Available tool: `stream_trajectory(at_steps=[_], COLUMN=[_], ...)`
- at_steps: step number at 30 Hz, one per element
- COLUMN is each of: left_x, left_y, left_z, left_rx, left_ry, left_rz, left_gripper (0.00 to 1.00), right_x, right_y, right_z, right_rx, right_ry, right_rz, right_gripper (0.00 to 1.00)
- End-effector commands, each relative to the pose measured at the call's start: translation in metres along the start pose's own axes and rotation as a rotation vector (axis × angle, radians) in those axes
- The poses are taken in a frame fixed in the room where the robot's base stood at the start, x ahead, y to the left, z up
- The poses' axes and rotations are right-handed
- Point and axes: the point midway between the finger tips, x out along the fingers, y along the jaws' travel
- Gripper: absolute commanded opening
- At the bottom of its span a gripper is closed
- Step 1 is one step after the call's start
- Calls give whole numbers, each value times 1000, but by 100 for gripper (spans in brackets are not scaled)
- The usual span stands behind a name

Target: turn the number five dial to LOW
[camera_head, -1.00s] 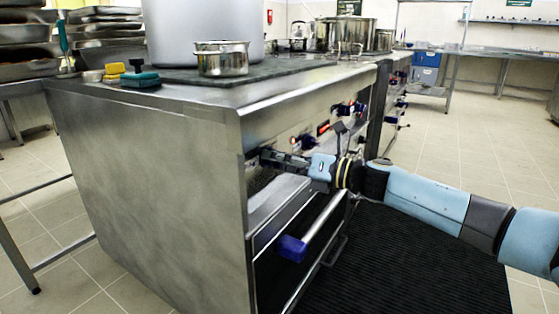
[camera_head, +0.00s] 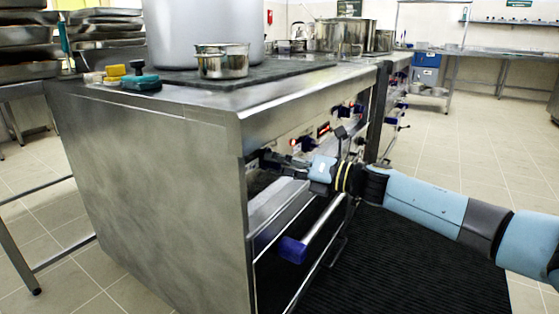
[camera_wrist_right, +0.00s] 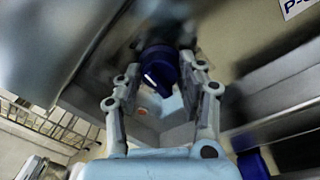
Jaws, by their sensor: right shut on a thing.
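A dark blue dial (camera_wrist_right: 158,72) with a pale pointer mark sits on the stove's front panel in the right wrist view. My right gripper (camera_wrist_right: 161,68) has its two fingers on either side of this dial and is shut on it. In the head view my right gripper (camera_head: 272,160) reaches the near end of the stove front, below the counter edge. The dial there is hard to make out behind the fingers. No number or LOW mark is readable on it. My left gripper is not in view.
More blue and red dials (camera_head: 306,145) line the stove front (camera_head: 283,143) beyond my gripper. An oven handle with a blue end (camera_head: 292,250) juts out below. A large pot (camera_head: 195,35) and a small pan (camera_head: 222,66) stand on top. The black floor mat (camera_head: 400,265) is clear.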

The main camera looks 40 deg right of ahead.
Motion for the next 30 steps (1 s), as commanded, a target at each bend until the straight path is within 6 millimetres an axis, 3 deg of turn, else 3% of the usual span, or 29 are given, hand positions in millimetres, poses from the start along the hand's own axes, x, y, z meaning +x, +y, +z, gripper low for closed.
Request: stream_trajectory(at_steps=[12,30], left_x=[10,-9], left_y=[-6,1], left_z=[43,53], left_rx=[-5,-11], left_ry=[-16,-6], left_rz=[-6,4], left_gripper=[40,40], right_x=[0,0], right_y=[0,0], right_z=[0,-1], right_rx=[374,943], right_ry=[-28,-69], right_rz=[16,43], right_gripper=[6,6])
